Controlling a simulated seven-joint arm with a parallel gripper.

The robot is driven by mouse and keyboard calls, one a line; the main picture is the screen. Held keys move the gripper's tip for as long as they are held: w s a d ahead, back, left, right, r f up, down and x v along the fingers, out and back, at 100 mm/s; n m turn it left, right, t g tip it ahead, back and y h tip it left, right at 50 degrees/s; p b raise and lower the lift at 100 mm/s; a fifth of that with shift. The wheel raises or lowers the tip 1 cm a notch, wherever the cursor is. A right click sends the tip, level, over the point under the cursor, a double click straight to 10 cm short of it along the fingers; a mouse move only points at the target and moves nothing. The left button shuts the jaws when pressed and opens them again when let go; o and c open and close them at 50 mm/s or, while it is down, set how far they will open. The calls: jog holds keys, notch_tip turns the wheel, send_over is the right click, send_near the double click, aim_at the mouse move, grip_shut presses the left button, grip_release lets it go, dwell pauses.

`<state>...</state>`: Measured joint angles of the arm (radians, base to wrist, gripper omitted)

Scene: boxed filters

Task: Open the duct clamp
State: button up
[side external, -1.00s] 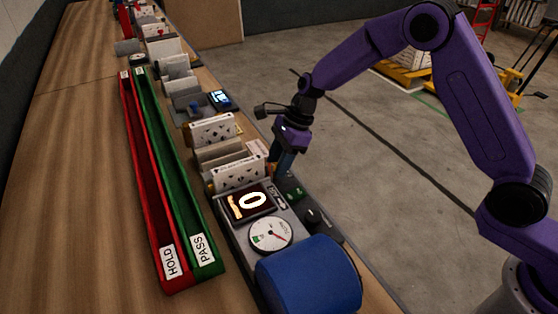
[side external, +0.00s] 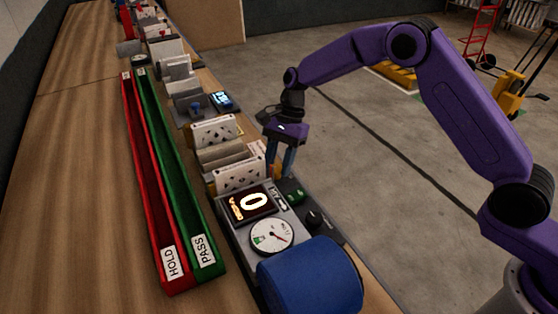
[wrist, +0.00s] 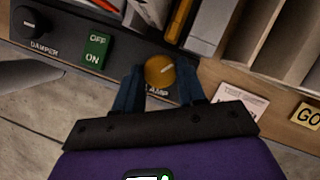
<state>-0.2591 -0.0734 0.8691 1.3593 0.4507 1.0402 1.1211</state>
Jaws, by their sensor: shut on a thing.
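The clamp knob (wrist: 159,70) is a round yellow knob with a pale pointer line, on the dark panel above a partly covered label ending in "AMP". In the wrist view my gripper (wrist: 160,78) has its two blue fingers on either side of the knob, shut on it. In the side external view my gripper (side external: 281,170) points down at the far end of the grey test unit; the knob is mostly hidden by the fingers there.
Beside the knob are a green OFF/ON switch (wrist: 95,51) and a black DAMPER knob (wrist: 29,22). The unit carries a lit display reading 0 (side external: 254,203), a dial gauge (side external: 271,237) and a blue cylinder (side external: 312,279). Red HOLD (side external: 150,190) and green PASS (side external: 178,170) trays lie left.

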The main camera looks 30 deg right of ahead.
dwell(0.4)
jog(key=o, duration=1)
jog(key=m+t, duration=0.1)
jog(key=m, duration=0.4)
jog(key=shift+s+t+y, duration=0.2)
jog(key=shift+t+y, duration=0.1)
jog(key=shift+t, duration=0.1)
jog(key=m+t, duration=0.1)
jog(key=m, duration=0.1)
jog(key=m+t, duration=0.1)
jog(key=m, duration=0.2)
jog(key=shift+s+m, duration=0.2)
jog(key=shift+m, duration=0.1)
jog(key=a+v, duration=0.1)
jog(key=v, duration=1.6)
jog(key=s+d+n+h, duration=0.1)
jog(key=s+d+n, duration=0.1)
jog(key=s+n, duration=0.5)
jog(key=s+d+f+n+g+h, duration=0.1)
jog(key=s+d+n, duration=0.1)
jog(key=s+n, duration=0.6)
jog(key=s+d+f+n+h, duration=0.1)
jog(key=s+d+n, duration=0.2)
jog(key=s+n, duration=0.5)
jog(key=shift+s+f+n+g, duration=0.2)
jog(key=shift+n+g, duration=0.2)
jog(key=shift+n, duration=0.2)
